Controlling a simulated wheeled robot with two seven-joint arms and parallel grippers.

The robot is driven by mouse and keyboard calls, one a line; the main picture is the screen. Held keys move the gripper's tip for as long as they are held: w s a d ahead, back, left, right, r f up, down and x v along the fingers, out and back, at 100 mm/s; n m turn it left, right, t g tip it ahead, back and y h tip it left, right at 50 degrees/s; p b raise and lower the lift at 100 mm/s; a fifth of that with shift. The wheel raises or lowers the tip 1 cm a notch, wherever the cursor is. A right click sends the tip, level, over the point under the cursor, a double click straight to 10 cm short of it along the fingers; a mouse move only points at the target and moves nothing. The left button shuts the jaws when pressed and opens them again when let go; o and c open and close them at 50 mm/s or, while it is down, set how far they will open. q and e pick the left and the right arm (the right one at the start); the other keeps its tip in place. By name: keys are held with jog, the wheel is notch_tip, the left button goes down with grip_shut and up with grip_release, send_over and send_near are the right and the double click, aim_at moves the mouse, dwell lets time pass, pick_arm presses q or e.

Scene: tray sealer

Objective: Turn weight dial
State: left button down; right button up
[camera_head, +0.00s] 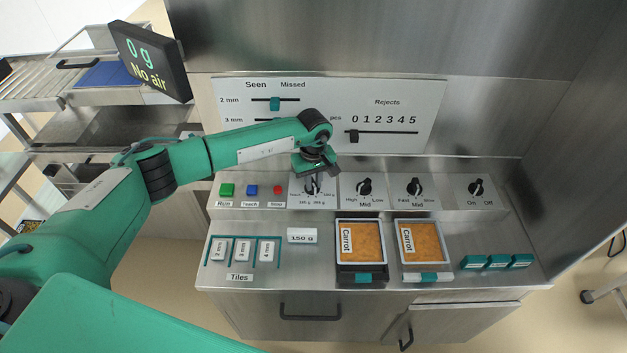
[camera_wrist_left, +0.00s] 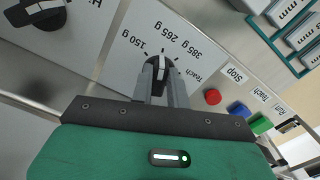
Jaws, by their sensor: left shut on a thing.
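The weight dial (camera_head: 312,188) is a black knob on a white plate in the head view, left of the other dials. My right gripper is not in view.
A Mid dial (camera_head: 364,188) stands close to the right. Green, blue and red buttons (camera_head: 252,190) sit to the left. Below are tiles (camera_head: 243,250), a 150 g card (camera_head: 302,236) and two Carrot trays (camera_head: 359,225). A display (camera_head: 150,62) reads 0 g, No air.

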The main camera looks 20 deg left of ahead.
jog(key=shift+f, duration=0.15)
pick_arm(q)
jog(key=shift+f+n+b, duration=0.1)
jog(key=shift+n+b, duration=0.6)
jog(key=shift+b, duration=0.15)
jog(key=n+b, duration=0.2)
jog(key=n, duration=0.1)
jog(key=shift+w+d+b, duration=0.1)
jog(key=shift+w+b, duration=0.1)
jog(key=shift+b, duration=0.1)
jog(key=n+b, duration=0.1)
jog(key=n, duration=0.1)
jog(key=shift+w+n, duration=0.1)
jog(key=shift+n, duration=0.2)
jog(key=shift+n+b, duration=0.7)
jog(key=shift+n, duration=0.3)
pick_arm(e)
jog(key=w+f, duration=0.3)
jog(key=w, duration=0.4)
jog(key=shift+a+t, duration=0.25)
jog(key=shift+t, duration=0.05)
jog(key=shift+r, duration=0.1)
pick_arm(q)
jog(key=c, duration=1.4)
grip_release()
jog(key=shift+o, duration=0.2)
jog(key=shift+r, duration=0.2)
